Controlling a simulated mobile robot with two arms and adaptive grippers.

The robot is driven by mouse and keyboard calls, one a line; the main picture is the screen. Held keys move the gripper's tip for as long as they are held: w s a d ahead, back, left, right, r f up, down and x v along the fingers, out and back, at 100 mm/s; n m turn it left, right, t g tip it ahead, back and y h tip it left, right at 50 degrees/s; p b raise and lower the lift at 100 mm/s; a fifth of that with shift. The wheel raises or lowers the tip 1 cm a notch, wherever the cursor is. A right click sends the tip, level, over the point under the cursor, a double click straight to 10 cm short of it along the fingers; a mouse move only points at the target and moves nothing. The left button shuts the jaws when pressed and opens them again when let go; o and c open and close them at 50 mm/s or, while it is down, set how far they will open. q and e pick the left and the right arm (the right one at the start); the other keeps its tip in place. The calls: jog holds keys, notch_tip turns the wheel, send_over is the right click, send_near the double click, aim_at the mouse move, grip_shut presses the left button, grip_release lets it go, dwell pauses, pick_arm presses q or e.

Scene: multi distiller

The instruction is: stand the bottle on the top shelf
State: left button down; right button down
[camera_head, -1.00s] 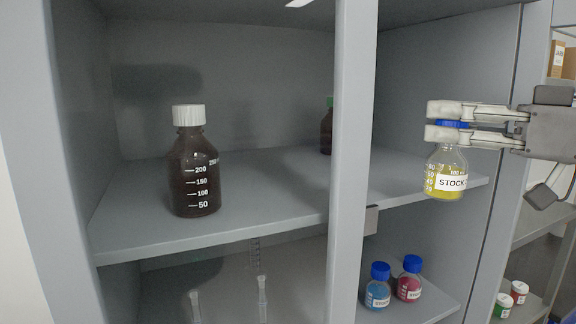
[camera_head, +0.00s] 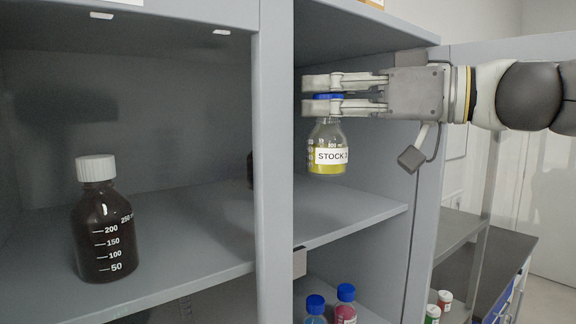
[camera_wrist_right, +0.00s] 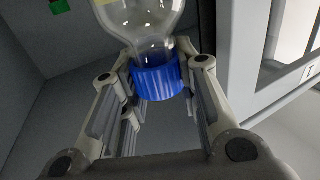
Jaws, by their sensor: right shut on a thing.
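A clear bottle with yellow liquid, a blue cap and a "STOCK" label (camera_head: 326,148) hangs upright from my right gripper (camera_head: 322,93), which is shut on its blue cap. The bottle is in front of the right half of the cabinet, and its base shows above the grey shelf (camera_head: 345,218). In the right wrist view the blue cap (camera_wrist_right: 159,80) sits between the fingers, with the clear bottle body (camera_wrist_right: 140,25) beyond it. My left gripper is not in view.
A brown bottle with a white cap (camera_head: 103,230) stands on the shelf's left half. A grey post (camera_head: 273,160) divides the cabinet front. A dark bottle is mostly hidden behind it. Blue-capped bottles (camera_head: 345,305) stand on the shelf below. The right half of the shelf has free room.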

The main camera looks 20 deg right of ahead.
jog(key=w+a+f+p, duration=0.1)
jog(key=w+f, duration=0.7)
jog(key=f, duration=0.2)
jog(key=shift+w+f, duration=0.2)
jog(key=shift+f, duration=0.05)
jog(key=shift+a, duration=0.1)
jog(key=shift+s+f, duration=0.1)
jog(key=shift+f, duration=0.05)
jog(key=c, duration=1.4)
grip_release()
jog(key=shift+a, duration=0.1)
jog(key=shift+c, duration=0.2)
jog(key=o, duration=0.3)
jog(key=shift+o, duration=0.2)
